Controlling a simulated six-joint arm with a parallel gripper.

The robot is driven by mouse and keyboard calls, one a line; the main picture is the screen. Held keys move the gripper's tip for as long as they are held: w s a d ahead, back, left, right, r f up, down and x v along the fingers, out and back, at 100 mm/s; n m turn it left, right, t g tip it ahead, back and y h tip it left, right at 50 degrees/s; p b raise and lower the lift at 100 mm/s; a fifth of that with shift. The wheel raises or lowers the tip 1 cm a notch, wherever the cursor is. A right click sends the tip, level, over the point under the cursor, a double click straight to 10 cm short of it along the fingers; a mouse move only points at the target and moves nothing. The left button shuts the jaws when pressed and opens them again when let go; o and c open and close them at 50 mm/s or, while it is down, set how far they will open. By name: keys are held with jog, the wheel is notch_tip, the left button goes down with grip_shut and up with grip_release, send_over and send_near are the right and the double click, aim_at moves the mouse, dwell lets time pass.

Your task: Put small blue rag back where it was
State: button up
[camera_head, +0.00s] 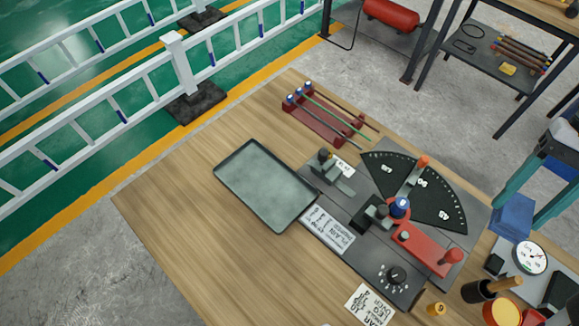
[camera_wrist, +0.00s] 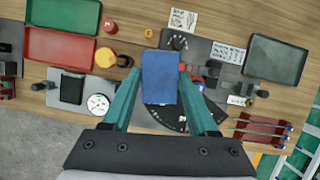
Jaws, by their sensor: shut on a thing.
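The small blue rag (camera_head: 512,217) is at the right edge of the head view, held off the table. My gripper (camera_head: 530,208) is shut on it with its teal fingers. In the wrist view, the rag (camera_wrist: 158,80) hangs between the two fingertips of my gripper (camera_wrist: 160,71) and looks flat and roughly rectangular. It hides part of the black fan-shaped scale and bench behind it. Its height above the bench is hard to tell.
On the wooden bench (camera_head: 165,205) are a grey tray (camera_head: 222,187), a bending fixture with an angle scale (camera_head: 440,207), a dark red rod rack (camera_head: 312,125) and a dial gauge (camera_head: 530,258). Green (camera_wrist: 88,14) and red (camera_wrist: 40,45) trays show too. The bench's left side is clear.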

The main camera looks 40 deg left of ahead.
jog(key=w+a+f+n+t+h, duration=0.1)
jog(key=w+a+f+n+t, duration=0.2)
jog(key=a+n, duration=0.5)
jog(key=w+a+f+n+t, duration=0.2)
jog(key=a+f+n, duration=0.35)
jog(key=n, duration=0.45)
jog(key=w+a+f+n+t+h, duration=0.1)
jog(key=w+a+f+n+t, duration=0.15)
jog(key=a+n, duration=0.6)
jog(key=s+a+f+n+y, duration=0.1)
jog(key=s+a+f+n, duration=0.1)
jog(key=a, duration=0.5)
jog(key=s+a+f+n+y, duration=0.2)
jog(key=a+f+n, duration=0.3)
jog(key=a, duration=0.3)
jog(key=s+a+f+n+t+y, duration=0.1)
jog(key=s+a+f+n, duration=0.2)
jog(key=a, duration=0.4)
jog(key=shift+a+f+n, duration=0.15)
jog(key=shift+f+n, duration=0.1)
jog(key=shift+n, duration=0.45)
jog(key=shift+a+f+n, duration=0.15)
jog(key=shift+f+n, duration=0.05)
jog(key=shift+n, duration=0.45)
jog(key=f, duration=0.4)
jog(key=shift+s+a+f, duration=0.1)
jog(key=shift+a+f, duration=0.1)
jog(key=shift+a, duration=0.1)
jog(key=shift+f, duration=0.1)
